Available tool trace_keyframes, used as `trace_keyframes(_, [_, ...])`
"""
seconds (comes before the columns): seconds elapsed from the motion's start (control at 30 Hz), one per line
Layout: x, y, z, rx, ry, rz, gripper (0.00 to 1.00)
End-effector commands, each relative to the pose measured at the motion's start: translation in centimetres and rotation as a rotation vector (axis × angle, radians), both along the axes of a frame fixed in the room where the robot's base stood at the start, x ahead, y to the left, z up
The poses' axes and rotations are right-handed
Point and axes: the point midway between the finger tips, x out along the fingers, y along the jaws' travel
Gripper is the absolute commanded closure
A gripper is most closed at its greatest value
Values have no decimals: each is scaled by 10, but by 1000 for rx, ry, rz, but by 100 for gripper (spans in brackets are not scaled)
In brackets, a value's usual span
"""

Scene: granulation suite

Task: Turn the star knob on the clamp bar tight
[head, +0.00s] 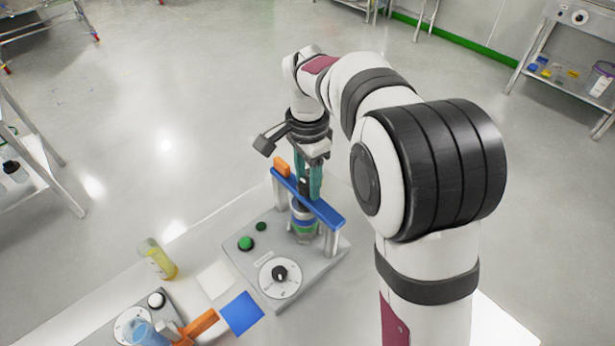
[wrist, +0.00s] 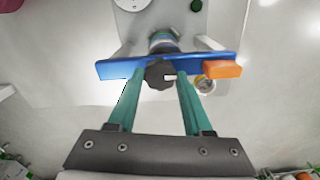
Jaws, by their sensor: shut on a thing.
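The blue clamp bar (head: 327,212) lies across two light posts above a machine base (head: 262,248). It also spans the wrist view (wrist: 115,68), with an orange end piece (wrist: 222,69) at the right. The dark star knob (wrist: 158,76) sits at the middle of the bar. My gripper (wrist: 161,73) has its teal fingers on either side of the knob and is shut on it. In the head view my gripper (head: 308,186) points down at the bar, and its fingers partly hide the knob. A banded jar (head: 302,224) stands under the bar.
The base carries a dial (head: 280,275) and a green button (head: 245,243). A yellow vial (head: 157,259), a blue square (head: 242,313) and an orange-handled item (head: 196,327) are on the bench to the left. A small round item (wrist: 204,85) shows near the bar.

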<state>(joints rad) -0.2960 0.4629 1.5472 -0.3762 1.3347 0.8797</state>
Motion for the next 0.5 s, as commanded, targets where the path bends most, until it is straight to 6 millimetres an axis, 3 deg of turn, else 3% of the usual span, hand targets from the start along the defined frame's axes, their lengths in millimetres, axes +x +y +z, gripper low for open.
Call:
trace_keyframes(0.1, [0,0,1,1,0,-2,100])
trace_keyframes(0.13, [0,0,1,1,0,-2,48])
trace_keyframes(0.27, [0,0,1,1,0,-1,25])
trace_keyframes(0.3, [0,0,1,1,0,-1,20])
trace_keyframes(0.5, [0,0,0,1,1,0,20])
